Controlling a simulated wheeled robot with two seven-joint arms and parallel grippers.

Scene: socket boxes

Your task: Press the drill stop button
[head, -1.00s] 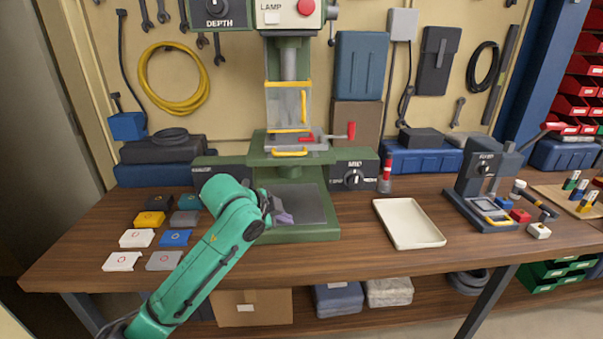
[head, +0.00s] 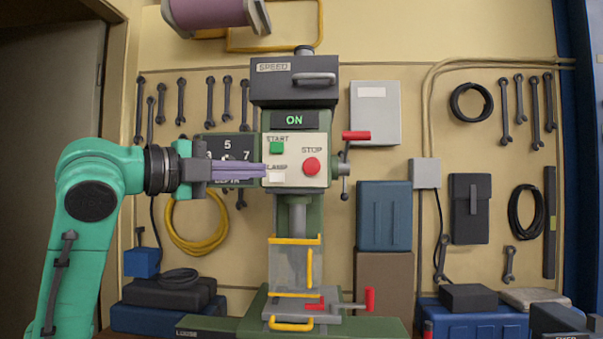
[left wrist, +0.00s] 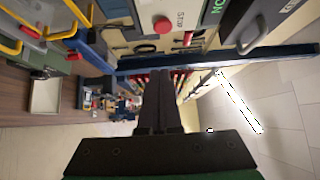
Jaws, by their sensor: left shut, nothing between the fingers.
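The drill's white control panel (head: 297,161) stands in the middle of the head view. Its round red STOP button (head: 312,167) is on the right side, below a lit green ON display (head: 293,120). The button also shows at the top of the left wrist view (left wrist: 163,24). My left gripper (head: 264,170) is shut and empty, its fingers pointing right, tips at the panel's left edge near the LAMP label. In the head view the tips are left of the red button and apart from it; their depth to the panel is unclear. My right gripper is not in view.
A green START button (head: 277,148) and a white lamp switch (head: 277,178) share the panel. The DEPTH dial (head: 226,148) is partly behind my fingers. A red-handled lever (head: 356,135) sticks out at the drill's right side.

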